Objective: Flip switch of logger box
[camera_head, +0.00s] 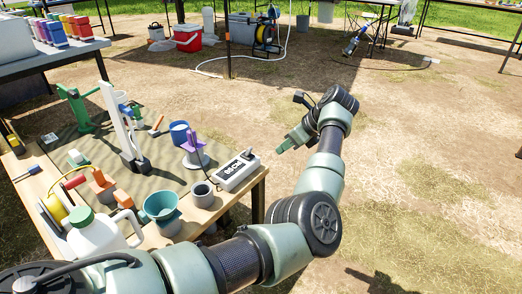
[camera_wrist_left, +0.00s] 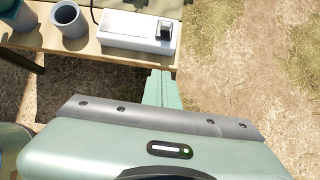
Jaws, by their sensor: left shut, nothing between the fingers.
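The logger box (camera_head: 234,173) is a white-grey box with dark lettering, lying at the right front corner of the wooden table. It also shows in the left wrist view (camera_wrist_left: 124,29), with a dark rocker-like switch (camera_wrist_left: 165,29) at its right end. My left gripper (camera_head: 283,147) is shut and empty. It is off the table's right edge, to the right of the box and apart from it. In the left wrist view the closed green fingers (camera_wrist_left: 161,88) point toward the table edge below the switch. My right gripper is not in view.
A grey cup (camera_head: 202,195), a teal funnel-like cup (camera_head: 161,204), a white jug (camera_head: 97,237) and a purple-topped stand (camera_head: 193,150) crowd the wooden table (camera_head: 246,190). Open dirt ground lies right of the table.

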